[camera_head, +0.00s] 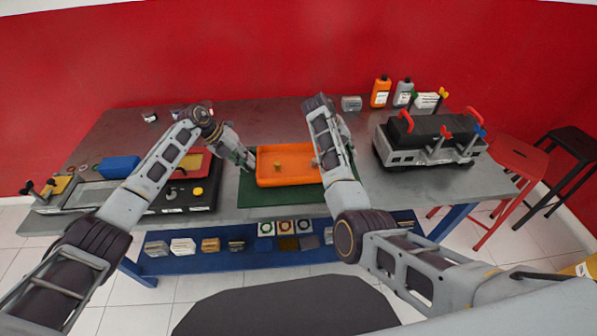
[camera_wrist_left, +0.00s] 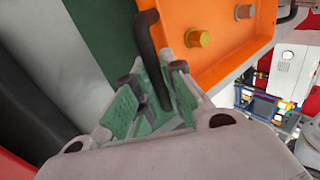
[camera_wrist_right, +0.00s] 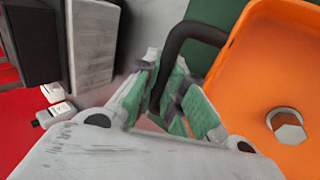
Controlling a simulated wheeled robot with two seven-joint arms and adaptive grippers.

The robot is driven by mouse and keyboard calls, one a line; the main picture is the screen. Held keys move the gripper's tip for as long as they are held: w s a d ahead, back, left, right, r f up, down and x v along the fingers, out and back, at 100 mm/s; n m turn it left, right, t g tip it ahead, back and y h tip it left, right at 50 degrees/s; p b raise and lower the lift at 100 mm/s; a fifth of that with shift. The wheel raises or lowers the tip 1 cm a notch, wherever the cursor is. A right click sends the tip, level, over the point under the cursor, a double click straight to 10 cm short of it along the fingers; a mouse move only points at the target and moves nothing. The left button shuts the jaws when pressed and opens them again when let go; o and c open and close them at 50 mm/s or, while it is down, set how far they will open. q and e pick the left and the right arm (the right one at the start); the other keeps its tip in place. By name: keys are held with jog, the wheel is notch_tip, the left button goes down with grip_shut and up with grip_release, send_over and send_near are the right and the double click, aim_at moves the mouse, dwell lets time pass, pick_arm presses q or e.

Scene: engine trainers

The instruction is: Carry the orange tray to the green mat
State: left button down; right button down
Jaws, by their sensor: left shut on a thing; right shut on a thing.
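The orange tray (camera_head: 290,182) is in the middle of the head view, over the green mat (camera_head: 270,197), which shows around its front and sides. I cannot tell if the tray touches the mat. My left gripper (camera_head: 246,159) is shut on the tray's left dark handle (camera_wrist_left: 150,50), as the left wrist view shows. My right gripper (camera_wrist_right: 168,80) is shut on the tray's other dark handle (camera_wrist_right: 178,45); my forearm mostly hides it in the head view. Brass-coloured pieces (camera_wrist_left: 198,37) and a silver hex piece (camera_wrist_right: 286,124) lie in the tray.
A grey and black engine model (camera_head: 430,142) stands on the table (camera_head: 250,118) at the right. A black unit with a red top (camera_head: 190,190) and a blue box (camera_head: 118,167) are at the left. Bottles (camera_head: 381,91) stand at the back. Stools (camera_head: 515,160) are at the far right.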

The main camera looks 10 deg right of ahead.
pick_arm(q)
jog(key=shift+d+f+b, duration=0.1)
jog(key=shift+f+b, duration=0.55)
pick_arm(e)
jog(key=shift+f, duration=0.7)
pick_arm(q)
jog(key=c, duration=2)
grip_release()
jog(key=shift+f, duration=0.1)
pick_arm(e)
jog(key=c, duration=2)
grip_release()
jog(key=shift+f, duration=0.1)
pick_arm(q)
jog(key=o, duration=0.5)
pick_arm(e)
jog(key=o, duration=0.5)
pick_arm(q)
jog(key=v, duration=1.2)
pick_arm(e)
jog(key=v, duration=1.2)
